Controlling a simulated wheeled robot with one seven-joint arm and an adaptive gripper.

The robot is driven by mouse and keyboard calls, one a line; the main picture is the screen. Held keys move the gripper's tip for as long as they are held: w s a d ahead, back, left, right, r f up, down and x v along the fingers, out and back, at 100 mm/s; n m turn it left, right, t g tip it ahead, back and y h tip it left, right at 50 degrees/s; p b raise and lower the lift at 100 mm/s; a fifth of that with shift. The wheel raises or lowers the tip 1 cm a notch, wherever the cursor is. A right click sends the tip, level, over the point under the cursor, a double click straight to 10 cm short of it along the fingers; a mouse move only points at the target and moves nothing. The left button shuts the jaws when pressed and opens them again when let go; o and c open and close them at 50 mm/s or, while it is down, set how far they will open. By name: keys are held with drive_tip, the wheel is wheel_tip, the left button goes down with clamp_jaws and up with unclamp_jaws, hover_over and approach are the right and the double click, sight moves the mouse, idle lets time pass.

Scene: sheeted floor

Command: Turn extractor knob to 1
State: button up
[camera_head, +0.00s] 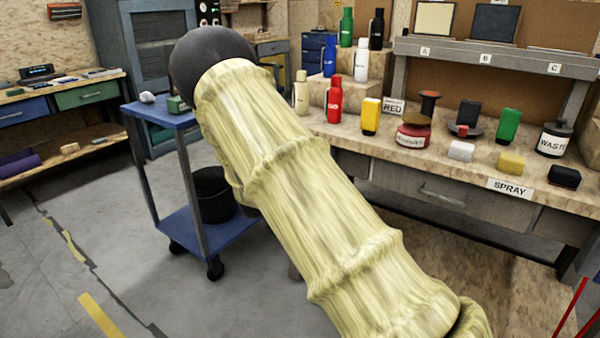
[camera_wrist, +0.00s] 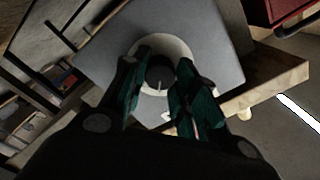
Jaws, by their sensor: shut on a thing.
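The extractor knob (camera_wrist: 160,74) is dark and round, with a pale pointer line on its near side. It sits on a white disc (camera_wrist: 179,46) on a grey panel (camera_wrist: 217,65) in the wrist view. My gripper (camera_wrist: 161,72) has its two green-padded fingers on either side of the knob and is shut on it. A small pale mark shows on the panel below the disc, too small to read. The fingers hide parts of the disc and any other marks. In the camera_head view my pale-sleeved arm crosses the middle, and neither gripper nor knob shows.
A workbench (camera_head: 455,166) with bottles, boxes and jars stands at right in the camera_head view. A blue cart (camera_head: 187,235) with a black bucket (camera_head: 213,194) stands left of my arm. Floor is open at lower left. A wooden edge (camera_wrist: 277,82) lies beside the panel.

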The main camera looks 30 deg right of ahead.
idle(0.3)
drive_tip(key=o, duration=1)
drive_tip(key=shift+d, duration=0.1)
drive_tip(key=v, duration=1.2)
